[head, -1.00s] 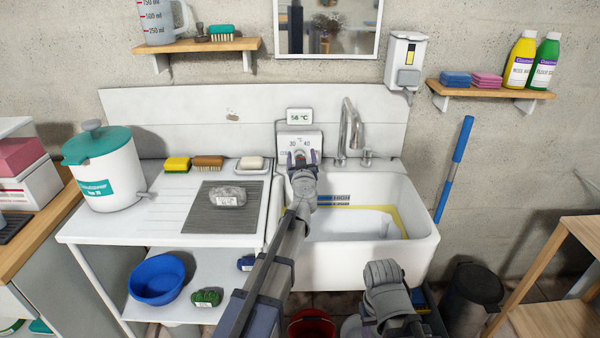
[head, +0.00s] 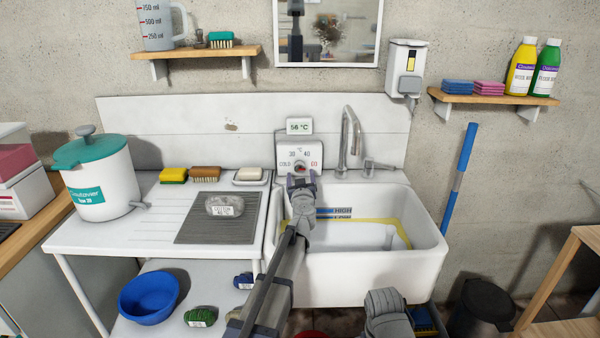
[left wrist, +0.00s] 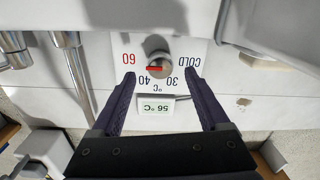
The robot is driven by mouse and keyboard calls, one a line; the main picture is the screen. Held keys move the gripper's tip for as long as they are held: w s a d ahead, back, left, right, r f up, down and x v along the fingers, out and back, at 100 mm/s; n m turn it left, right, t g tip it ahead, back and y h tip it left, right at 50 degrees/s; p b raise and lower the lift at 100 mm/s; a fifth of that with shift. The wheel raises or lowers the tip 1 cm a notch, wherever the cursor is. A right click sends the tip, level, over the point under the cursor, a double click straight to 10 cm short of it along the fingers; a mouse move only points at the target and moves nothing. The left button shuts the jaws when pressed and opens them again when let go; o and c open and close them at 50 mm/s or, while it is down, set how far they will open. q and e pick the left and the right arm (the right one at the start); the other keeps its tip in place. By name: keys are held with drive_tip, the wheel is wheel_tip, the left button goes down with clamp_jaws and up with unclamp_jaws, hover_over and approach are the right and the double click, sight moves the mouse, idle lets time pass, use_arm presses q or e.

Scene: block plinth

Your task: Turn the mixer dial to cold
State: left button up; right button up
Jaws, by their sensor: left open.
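The mixer dial (head: 300,168) is a round knob on a white panel below the mirror, with a scale from COLD through 30 and 40 to 60. In the left wrist view, upside down, the dial (left wrist: 160,65) has a red pointer turned to the 60 side. A display (head: 299,126) above the panel reads 56 °C. My left gripper (head: 302,182) is open and in front of the panel, just below the dial in the head view. In the wrist view its fingers (left wrist: 160,80) stand apart on either side of the dial, without visible contact.
The sink (head: 370,265) is below the dial, with a tap (head: 350,140) to its right. A drainboard (head: 120,225) on the left carries a sponge, brush, soap and a wrapped block. A wall shelf (head: 490,97) is at the right. A grey part of my arm shows at bottom right.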

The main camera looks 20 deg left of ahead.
sight(300, 169)
use_arm(q)
drive_tip(key=x, duration=0.4)
clamp_jaws()
idle(0.6)
